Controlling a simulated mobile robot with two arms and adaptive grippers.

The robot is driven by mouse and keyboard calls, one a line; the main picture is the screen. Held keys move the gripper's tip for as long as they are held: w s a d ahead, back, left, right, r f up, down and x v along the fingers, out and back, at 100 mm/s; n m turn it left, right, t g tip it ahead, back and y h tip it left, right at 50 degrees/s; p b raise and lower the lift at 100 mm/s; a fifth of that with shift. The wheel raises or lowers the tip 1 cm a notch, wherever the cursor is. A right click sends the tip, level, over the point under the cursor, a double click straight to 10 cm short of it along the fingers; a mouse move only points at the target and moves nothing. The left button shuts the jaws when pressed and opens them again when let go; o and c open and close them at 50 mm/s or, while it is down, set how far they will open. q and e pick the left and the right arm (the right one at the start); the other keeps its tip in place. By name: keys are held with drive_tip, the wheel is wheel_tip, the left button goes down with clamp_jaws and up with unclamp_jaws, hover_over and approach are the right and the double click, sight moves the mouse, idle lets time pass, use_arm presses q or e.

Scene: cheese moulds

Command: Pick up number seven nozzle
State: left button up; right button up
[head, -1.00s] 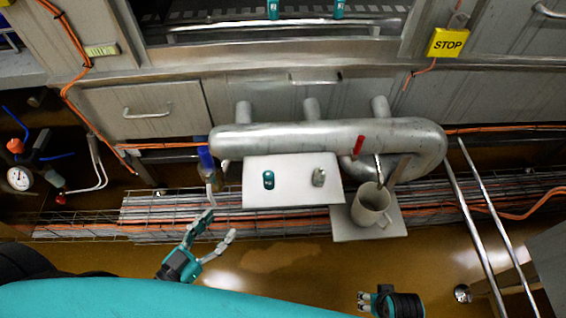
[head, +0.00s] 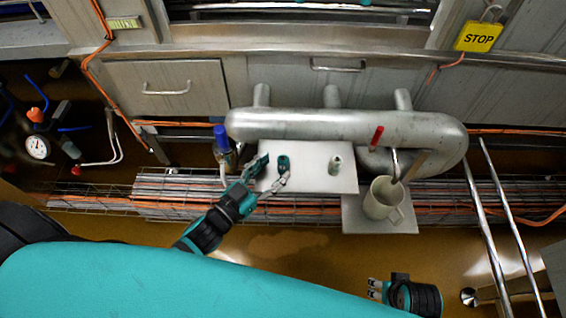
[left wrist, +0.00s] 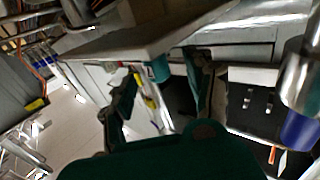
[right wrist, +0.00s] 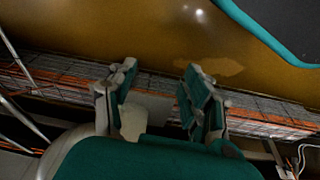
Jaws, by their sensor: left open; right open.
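A small dark teal nozzle (head: 284,163) stands on the white shelf (head: 310,180) under the pipe. A second, grey-green nozzle (head: 335,165) stands to its right. Any numbers are too small to read. My left gripper (head: 273,171) is open at the shelf's left part, its fingertips close around the teal nozzle without visibly gripping it. In the left wrist view, the teal nozzle (left wrist: 158,70) shows between the open fingers (left wrist: 165,80). My right gripper (head: 374,289) is open and empty, low at the front; its fingers also show apart in the right wrist view (right wrist: 160,85).
A pale mug (head: 380,203) stands on a lower plate (head: 365,226) right of the shelf. A thick metal pipe (head: 330,124) runs behind, with a blue-handled valve (head: 221,136) at left and a red handle (head: 377,138) at right. Metal rails (head: 497,220) stand at right.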

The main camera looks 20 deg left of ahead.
sight(279, 165)
use_arm(q)
drive_tip(key=x, duration=0.2)
drive_tip(key=shift+w+d, duration=0.3)
drive_tip(key=shift+d, duration=0.05)
drive_tip(key=shift+w+d, duration=0.15)
drive_tip(key=shift+w, duration=0.2)
use_arm(e)
drive_tip(key=shift+r, duration=0.85)
use_arm(q)
clamp_jaws()
use_arm(e)
drive_tip(key=shift+d+f, duration=0.1)
drive_tip(key=shift+f, duration=0.1)
